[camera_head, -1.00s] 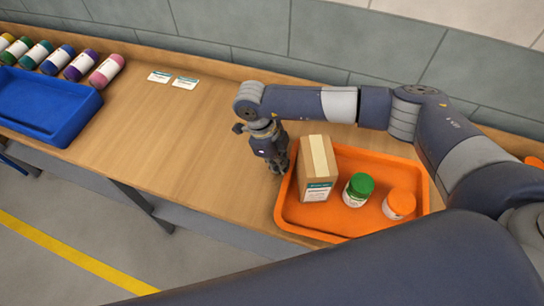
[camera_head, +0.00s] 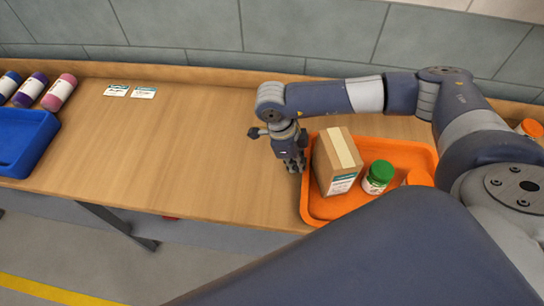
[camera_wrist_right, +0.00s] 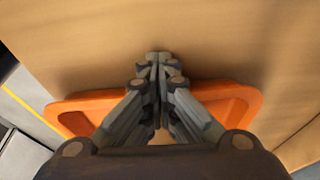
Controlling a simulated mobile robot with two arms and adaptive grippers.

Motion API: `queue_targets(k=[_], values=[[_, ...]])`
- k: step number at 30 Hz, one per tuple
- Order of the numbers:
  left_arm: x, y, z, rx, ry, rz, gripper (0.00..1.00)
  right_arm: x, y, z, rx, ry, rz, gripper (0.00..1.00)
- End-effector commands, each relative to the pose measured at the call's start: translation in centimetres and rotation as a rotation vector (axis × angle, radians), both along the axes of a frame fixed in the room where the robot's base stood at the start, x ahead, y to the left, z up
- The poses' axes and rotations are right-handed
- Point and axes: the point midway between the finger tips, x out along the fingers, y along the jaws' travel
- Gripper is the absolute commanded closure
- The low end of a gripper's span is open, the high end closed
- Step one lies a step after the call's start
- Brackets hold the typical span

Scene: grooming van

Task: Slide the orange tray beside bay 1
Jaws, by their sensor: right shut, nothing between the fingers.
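The orange tray (camera_head: 408,158) lies on the wooden counter, its near right part hidden behind my arm. It holds a brown box (camera_head: 338,160), a green-lidded jar (camera_head: 378,177) and an orange-lidded jar (camera_head: 418,177), mostly hidden. My right gripper (camera_head: 295,168) points down, shut and empty, just outside the tray's left wall; contact cannot be told. In the right wrist view, the shut fingertips (camera_wrist_right: 158,58) are over the counter, and the tray (camera_wrist_right: 85,113) shows on both sides behind the fingers. My left gripper is out of view. No readable bay 1 marking shows.
Two white cards (camera_head: 130,91) lie toward the counter's back left. A blue tray (camera_head: 45,130) and several bottles (camera_head: 59,92) stand at far left. Another orange-lidded item (camera_head: 529,127) is at far right. The counter left of my gripper is clear; a tiled wall (camera_head: 300,35) runs behind.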

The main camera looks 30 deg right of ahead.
Motion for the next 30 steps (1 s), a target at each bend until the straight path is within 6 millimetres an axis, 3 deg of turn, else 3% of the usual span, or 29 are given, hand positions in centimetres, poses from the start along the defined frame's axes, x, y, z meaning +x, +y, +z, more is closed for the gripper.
queue_targets(k=[8, 13, 18, 30], values=[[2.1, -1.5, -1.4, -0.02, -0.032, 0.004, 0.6, -4.1, -5.5, -0.4, -0.004, 0.006, -0.003, 1.0], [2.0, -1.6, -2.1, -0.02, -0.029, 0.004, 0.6, -5.8, -7.8, -0.3, -0.003, 0.005, -0.003, 1.0], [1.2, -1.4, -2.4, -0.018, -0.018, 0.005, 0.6, -6.4, -8.6, -0.1, -0.002, 0.003, 0.0, 1.0], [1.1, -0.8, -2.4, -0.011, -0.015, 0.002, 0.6, -6.4, -8.6, -0.1, -0.002, 0.003, 0.001, 1.0]])
